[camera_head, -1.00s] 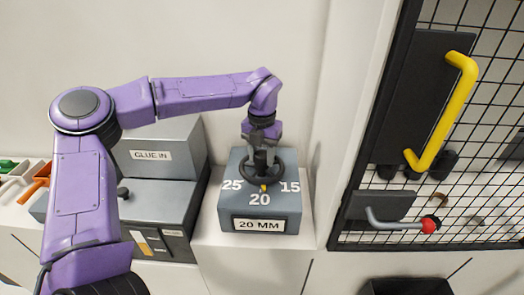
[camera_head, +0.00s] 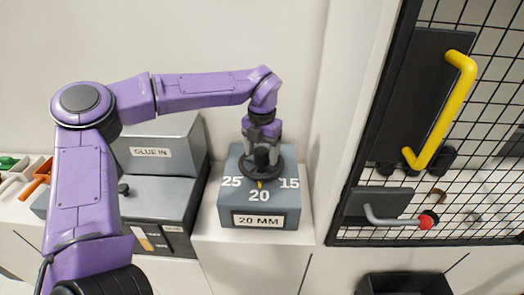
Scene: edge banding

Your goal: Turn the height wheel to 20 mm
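The height wheel (camera_head: 248,165) is a dark ring on top of a grey box (camera_head: 236,202) marked 25, 20 and 15. Its small yellow pointer (camera_head: 259,184) is just above the 20, in line with it. A plate (camera_head: 258,221) on the box front reads "20 MM". My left gripper (camera_head: 262,154) points down at the middle of the wheel, at its hub. Its fingers are dark and small against the wheel, so I cannot tell whether they are closed on it. My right gripper is not in view.
Left of the wheel box stands a grey machine with a "GLUE IN" label (camera_head: 151,153) and a dark knob (camera_head: 123,189). At right is a black mesh door with a yellow handle (camera_head: 446,112) and a red-tipped lever (camera_head: 426,221). Coloured-handled tools lie far left.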

